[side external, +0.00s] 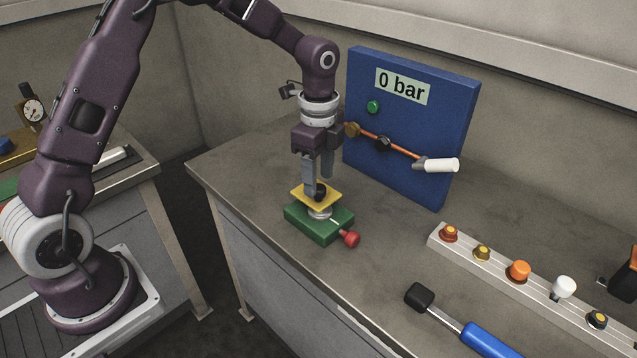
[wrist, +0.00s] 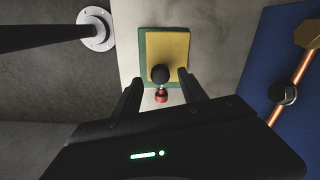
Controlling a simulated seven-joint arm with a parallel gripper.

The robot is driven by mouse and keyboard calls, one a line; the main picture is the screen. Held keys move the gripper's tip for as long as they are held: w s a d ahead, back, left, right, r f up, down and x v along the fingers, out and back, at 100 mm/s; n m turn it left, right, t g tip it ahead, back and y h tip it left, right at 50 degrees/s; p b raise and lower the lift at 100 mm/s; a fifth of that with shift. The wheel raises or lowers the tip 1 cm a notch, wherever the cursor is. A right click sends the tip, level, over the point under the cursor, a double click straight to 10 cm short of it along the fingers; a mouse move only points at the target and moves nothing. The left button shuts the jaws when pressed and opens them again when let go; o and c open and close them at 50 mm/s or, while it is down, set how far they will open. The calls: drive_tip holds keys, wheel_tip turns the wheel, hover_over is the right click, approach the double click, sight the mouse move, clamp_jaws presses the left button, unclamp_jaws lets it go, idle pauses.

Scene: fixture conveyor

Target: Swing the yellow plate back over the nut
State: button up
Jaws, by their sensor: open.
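The yellow plate (side external: 331,200) lies level above the green block (side external: 302,223) and carries a black knob (side external: 320,191). In the wrist view the plate (wrist: 170,48) covers most of the green block (wrist: 142,52), with the black knob (wrist: 160,74) at its near edge. A round silver piece (side external: 320,214) shows between plate and block; I cannot tell if it is the nut. My gripper (side external: 318,183) points down at the knob, its fingers apart on either side. In the wrist view the open fingers (wrist: 160,82) flank the knob; contact is unclear.
A red knob (side external: 350,239) on a rod sticks out of the green block. A blue panel (side external: 410,105) reading "0 bar", with a white-handled valve (side external: 441,165), stands behind. A rail (side external: 540,282) of knobs and a blue-handled tool (side external: 485,341) lie to the right.

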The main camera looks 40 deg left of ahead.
sight(318, 187)
drive_tip(key=shift+s+r, duration=0.1)
drive_tip(key=shift+r, duration=2.35)
drive_tip(key=s+r+n+t+y, duration=0.1)
drive_tip(key=s+r+n+t, duration=0.2)
drive_tip(key=s+r+n, duration=0.7)
drive_tip(key=s+n+t, duration=0.1)
drive_tip(key=s+n, duration=0.1)
drive_tip(key=s, duration=0.7)
drive_tip(key=s+r+n+t+h, duration=0.1)
drive_tip(key=s+n, duration=0.2)
drive_tip(key=s, duration=0.5)
drive_tip(key=shift+s+r+t, duration=0.3)
drive_tip(key=shift+s, duration=0.05)
